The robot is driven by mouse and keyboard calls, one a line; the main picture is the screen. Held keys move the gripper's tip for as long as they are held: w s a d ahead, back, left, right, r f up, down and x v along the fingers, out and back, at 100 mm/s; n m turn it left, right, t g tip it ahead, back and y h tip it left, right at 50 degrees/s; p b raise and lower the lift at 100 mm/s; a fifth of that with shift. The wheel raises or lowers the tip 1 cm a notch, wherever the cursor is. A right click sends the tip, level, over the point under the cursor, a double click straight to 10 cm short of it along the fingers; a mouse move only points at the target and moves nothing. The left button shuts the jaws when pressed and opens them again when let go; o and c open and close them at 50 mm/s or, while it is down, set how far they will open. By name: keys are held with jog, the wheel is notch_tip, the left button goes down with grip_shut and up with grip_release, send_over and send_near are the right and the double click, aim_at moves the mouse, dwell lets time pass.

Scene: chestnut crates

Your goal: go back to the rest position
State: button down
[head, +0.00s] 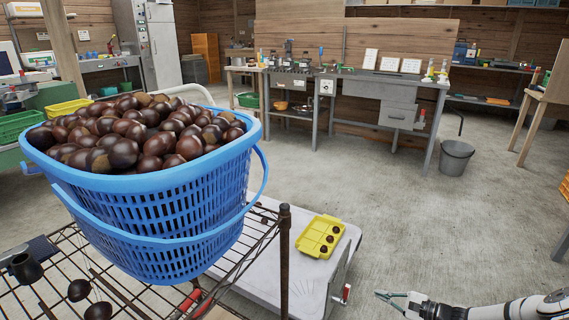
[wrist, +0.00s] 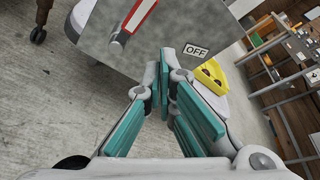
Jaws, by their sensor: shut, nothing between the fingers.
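My gripper (head: 385,296) is at the lower right in the head view, over the floor, to the right of the white-topped unit. Its teal fingers are closed together and empty in the wrist view (wrist: 164,78). A yellow tray (head: 314,233) with a few chestnuts in its compartments lies on the white top (head: 262,272); the tray also shows beyond the fingers in the wrist view (wrist: 205,83). A blue basket (head: 175,222) heaped with chestnuts (head: 120,135) stands on a wire rack at the left, apart from my gripper.
The wire rack (head: 284,255) has an upright post beside the white top. The unit's grey side with an OFF label (wrist: 195,51) is close beyond my fingers. A grey bucket (head: 456,160) stands by the workbench (head: 345,82). The concrete floor in the middle is clear.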

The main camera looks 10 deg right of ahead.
jog(key=s+a+r+n+g+h, duration=0.1)
jog(key=s+a+r+n+g, duration=0.4)
jog(key=r, duration=0.7)
jog(key=s+a+r+n+g+h, duration=0.15)
jog(key=a+r+n+g, duration=0.35)
jog(key=r, duration=0.7)
jog(key=s+a+r+n+g+h, duration=0.15)
jog(key=s+a+r+n, duration=0.4)
jog(key=r, duration=0.75)
jog(key=s+a+r+n+h, duration=0.1)
jog(key=s+a+r+h, duration=0.15)
jog(key=s+r, duration=0.4)
jog(key=s+a+r+h, duration=0.2)
jog(key=s+a+r, duration=0.2)
jog(key=s, duration=0.5)
jog(key=s+d+n+h, duration=0.2)
jog(key=s, duration=1.3)
notch_tip(320, 180, up, 33)
jog(key=t+p, duration=0.5)
jog(key=p, duration=2.6)
jog(key=shift+s+d, duration=0.15)
jog(key=shift+s, duration=0.15)
